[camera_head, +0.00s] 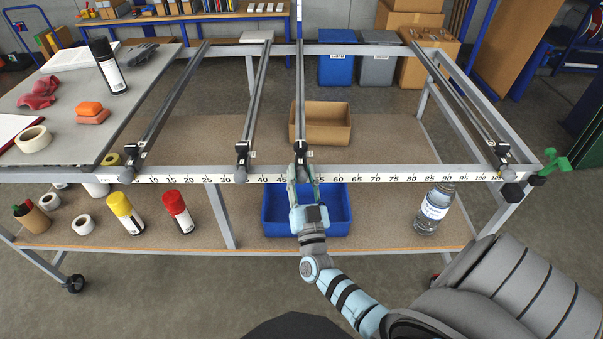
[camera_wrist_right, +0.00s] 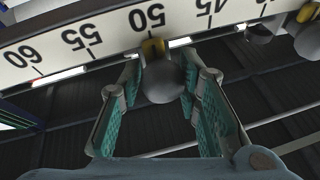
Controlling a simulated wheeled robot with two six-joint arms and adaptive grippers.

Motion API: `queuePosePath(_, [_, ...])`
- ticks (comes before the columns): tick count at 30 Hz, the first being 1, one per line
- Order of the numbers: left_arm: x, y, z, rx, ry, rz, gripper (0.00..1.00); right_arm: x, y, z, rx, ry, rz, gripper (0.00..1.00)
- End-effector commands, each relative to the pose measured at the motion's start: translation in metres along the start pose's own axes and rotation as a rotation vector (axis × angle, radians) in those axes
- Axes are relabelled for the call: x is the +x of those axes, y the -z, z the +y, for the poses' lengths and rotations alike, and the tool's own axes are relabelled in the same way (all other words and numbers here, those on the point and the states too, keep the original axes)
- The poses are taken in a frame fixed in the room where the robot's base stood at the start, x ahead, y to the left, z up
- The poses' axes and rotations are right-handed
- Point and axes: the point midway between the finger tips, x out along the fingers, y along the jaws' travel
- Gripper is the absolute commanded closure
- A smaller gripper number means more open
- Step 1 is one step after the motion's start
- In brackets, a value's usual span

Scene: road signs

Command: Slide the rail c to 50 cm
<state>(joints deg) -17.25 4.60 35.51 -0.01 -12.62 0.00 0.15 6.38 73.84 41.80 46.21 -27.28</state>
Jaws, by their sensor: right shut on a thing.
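Rail c (camera_head: 300,95) is the third long dark rail from the left on the frame. Its front end carries a dark carriage with a round grey knob, seen in the right wrist view (camera_wrist_right: 163,82). A yellow pointer (camera_wrist_right: 153,48) above the knob lies at the 50 mark of the white scale (camera_wrist_right: 80,42). My right gripper (camera_head: 303,172) is at the front end of rail c, its fingers on both sides of the knob, shut on it. The scale (camera_head: 400,177) runs along the frame's front bar. My left gripper is not in view.
Another rail (camera_head: 256,95) stands to the left near 35 to 40, one farther left near the scale's low end, and one (camera_head: 455,95) at the far right. A blue bin (camera_head: 335,215) and a water bottle (camera_head: 433,210) stand on the shelf below.

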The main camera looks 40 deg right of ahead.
Motion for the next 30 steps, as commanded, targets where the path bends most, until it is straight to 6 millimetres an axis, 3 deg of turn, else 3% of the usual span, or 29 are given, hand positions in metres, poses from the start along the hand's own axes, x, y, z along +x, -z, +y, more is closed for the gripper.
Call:
queuePosePath(9, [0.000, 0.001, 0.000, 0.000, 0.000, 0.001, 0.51, 0.000, -0.001, -0.002, 0.000, 0.002, -0.002, 1.00])
queuePosePath(10, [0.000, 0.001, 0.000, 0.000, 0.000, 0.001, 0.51, 0.000, -0.001, -0.002, 0.000, 0.002, -0.002, 0.66])
queuePosePath(13, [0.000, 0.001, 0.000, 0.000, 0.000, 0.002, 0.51, 0.000, -0.001, -0.002, 0.000, 0.002, -0.001, 0.51])
queuePosePath(23, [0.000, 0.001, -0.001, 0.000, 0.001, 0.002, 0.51, -0.003, -0.001, -0.001, 0.000, 0.001, -0.001, 0.51])
queuePosePath(26, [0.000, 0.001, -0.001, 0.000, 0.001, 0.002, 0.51, -0.017, -0.002, -0.001, 0.001, 0.000, -0.003, 0.51])
queuePosePath(30, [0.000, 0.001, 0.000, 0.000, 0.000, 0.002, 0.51, -0.055, -0.002, -0.001, 0.000, 0.000, -0.006, 0.51])
